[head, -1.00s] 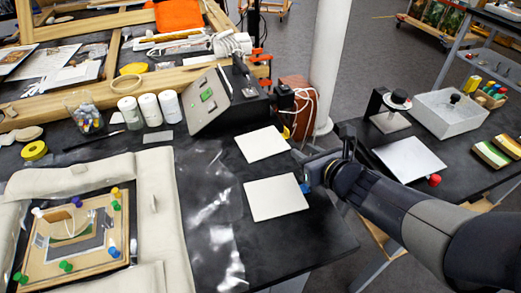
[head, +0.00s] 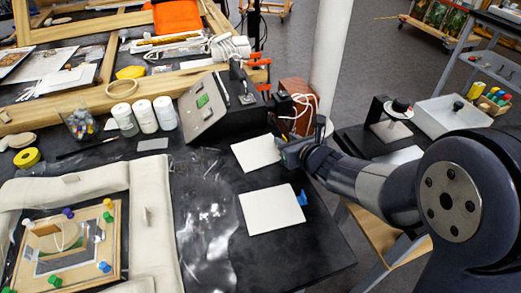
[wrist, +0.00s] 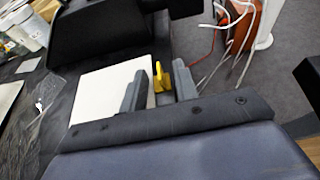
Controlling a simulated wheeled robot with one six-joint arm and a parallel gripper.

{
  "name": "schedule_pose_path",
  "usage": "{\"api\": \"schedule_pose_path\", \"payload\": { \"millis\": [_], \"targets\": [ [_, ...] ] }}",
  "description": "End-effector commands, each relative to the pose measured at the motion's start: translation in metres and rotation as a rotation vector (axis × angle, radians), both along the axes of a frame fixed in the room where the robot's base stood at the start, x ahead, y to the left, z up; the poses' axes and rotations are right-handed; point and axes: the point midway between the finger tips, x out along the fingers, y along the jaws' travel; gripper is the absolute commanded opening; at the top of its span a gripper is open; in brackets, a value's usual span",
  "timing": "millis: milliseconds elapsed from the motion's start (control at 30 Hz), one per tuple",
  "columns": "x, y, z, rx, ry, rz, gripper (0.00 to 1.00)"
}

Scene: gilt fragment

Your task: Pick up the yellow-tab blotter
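The yellow-tab blotter (head: 256,153) is a flat white square on the black table, the farther of two white squares in the head view. It also shows in the wrist view (wrist: 108,92), with its yellow tab (wrist: 180,77) at the right edge. My gripper (head: 281,148) is at that right edge. In the wrist view the two grey fingers of my gripper (wrist: 160,90) stand apart with the yellow tab between them. I cannot tell whether they touch it.
A second white blotter (head: 272,211) with a blue tab (head: 302,198) lies nearer. A sloped grey-and-black device (head: 208,108) stands behind left. A brown box (head: 295,97) with white cables is just beyond the table edge. A padded frame work (head: 65,245) lies at left.

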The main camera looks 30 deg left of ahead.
Motion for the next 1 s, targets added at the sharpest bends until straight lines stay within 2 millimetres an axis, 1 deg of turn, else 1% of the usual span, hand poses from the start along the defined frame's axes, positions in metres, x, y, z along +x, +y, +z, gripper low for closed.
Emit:
{"api": "schedule_pose_path", "payload": {
  "millis": [133,500,900,1000],
  "targets": [
    [0.0,-0.0002,0.0001,0.0,0.0,0.0,0.29],
    [0.0,-0.0004,0.0002,0.0,0.0,0.0,0.0],
    [-0.0001,-0.0005,0.0004,0.0,0.0,0.0,0.0],
    [0.0,-0.0003,0.0056,0.001,-0.001,-0.001,0.0]
  ]
}}
